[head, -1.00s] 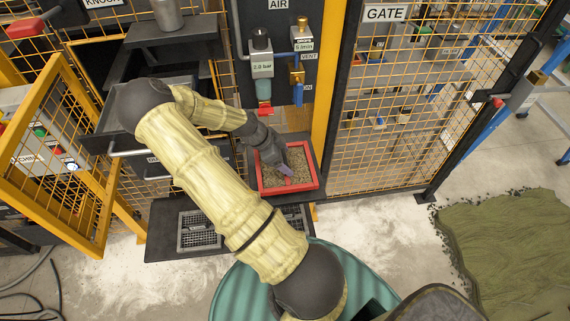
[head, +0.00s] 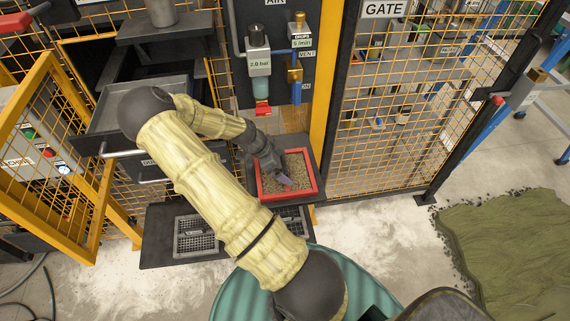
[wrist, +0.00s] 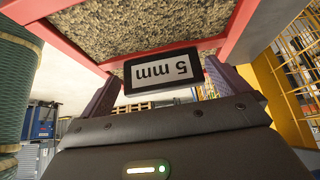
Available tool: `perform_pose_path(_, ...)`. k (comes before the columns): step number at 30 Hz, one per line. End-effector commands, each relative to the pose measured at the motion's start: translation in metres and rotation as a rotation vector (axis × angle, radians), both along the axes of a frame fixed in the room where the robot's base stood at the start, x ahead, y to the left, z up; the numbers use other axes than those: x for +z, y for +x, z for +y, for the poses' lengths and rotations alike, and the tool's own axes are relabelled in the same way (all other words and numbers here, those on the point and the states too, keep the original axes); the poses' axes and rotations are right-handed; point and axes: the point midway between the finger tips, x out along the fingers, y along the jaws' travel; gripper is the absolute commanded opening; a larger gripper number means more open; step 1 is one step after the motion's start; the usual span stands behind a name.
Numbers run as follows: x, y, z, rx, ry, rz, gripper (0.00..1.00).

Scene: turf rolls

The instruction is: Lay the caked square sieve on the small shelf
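The caked square sieve (head: 262,191) is a red frame full of brown grains. In the head view it is at, or just above, a small dark shelf (head: 312,160) under the air panel; I cannot tell if it touches.
A lower dark ledge (head: 160,252) with grey grids (head: 197,236) lies front left. Valves and a gauge (head: 259,63) hang just behind the sieve. A mesh gate (head: 400,130) stands right, an open drawer (head: 125,118) left, and a green drum (head: 235,290) in front.

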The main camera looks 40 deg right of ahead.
Motion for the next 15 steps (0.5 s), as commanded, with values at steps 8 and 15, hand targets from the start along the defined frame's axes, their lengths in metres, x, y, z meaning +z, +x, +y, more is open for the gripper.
perform_pose_path(8,0.012,0.003,0.003,-0.006,-0.001,-0.001,1.0)
perform_pose_path(15,0.049,0.015,0.022,-0.01,-0.001,-0.004,1.0)
